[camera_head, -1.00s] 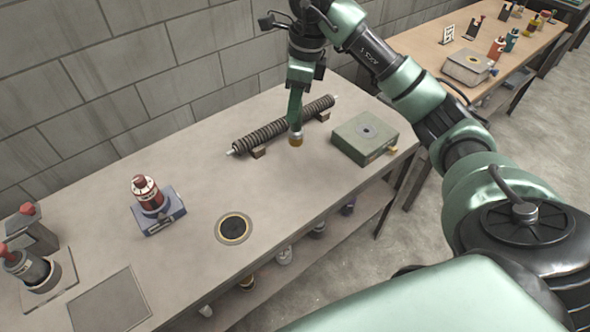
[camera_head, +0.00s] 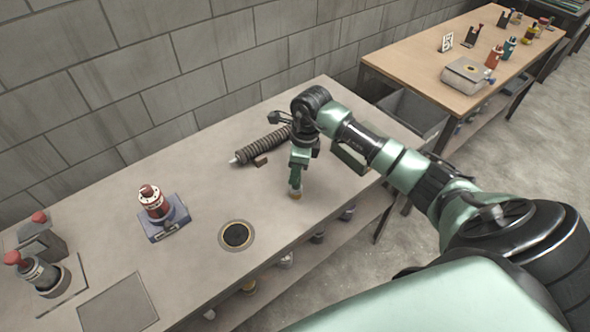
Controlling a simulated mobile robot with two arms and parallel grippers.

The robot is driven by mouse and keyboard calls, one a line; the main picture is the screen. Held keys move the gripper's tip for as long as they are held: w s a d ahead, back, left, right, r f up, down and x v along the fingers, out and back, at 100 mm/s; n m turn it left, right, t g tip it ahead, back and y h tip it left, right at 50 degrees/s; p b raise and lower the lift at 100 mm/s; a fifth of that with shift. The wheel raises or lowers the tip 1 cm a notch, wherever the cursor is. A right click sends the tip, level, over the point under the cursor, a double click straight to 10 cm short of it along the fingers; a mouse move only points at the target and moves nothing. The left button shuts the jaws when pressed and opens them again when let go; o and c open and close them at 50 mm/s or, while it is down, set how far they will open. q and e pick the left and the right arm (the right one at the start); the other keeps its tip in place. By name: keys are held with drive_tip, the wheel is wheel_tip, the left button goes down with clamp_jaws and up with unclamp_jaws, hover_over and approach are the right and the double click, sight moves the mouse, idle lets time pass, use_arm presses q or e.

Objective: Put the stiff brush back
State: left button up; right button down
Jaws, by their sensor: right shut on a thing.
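My right gripper (camera_head: 299,163) points down over the grey bench and is shut on the stiff brush (camera_head: 296,193). Only the brush's small brownish-gold end shows clearly below the fingers; the rest is hard to tell from the green gripper. The brush end is low, close to the bench top, but I cannot tell whether it touches. A dark ribbed mesh tube (camera_head: 262,146) lies on supports just behind and left of the gripper, its right part hidden by my arm. A dark round recess or pad with a gold rim (camera_head: 236,235) is set in the bench, front-left of the brush. My left gripper is not in view.
A red-and-white bottle (camera_head: 152,201) stands on a blue block (camera_head: 165,222). A flat grey square (camera_head: 117,303) and dark red-topped devices (camera_head: 39,272) are at the left. The bench between bottle and tube is clear.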

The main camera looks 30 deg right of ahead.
drive_tip(key=shift+f, duration=0.3)
drive_tip(key=shift+f, duration=0.1)
drive_tip(key=shift+f+b, duration=0.15)
drive_tip(key=shift+b, duration=0.15)
drive_tip(key=c, duration=1.2)
unclamp_jaws()
drive_tip(key=shift+o, duration=0.2)
drive_tip(key=shift+r, duration=0.2)
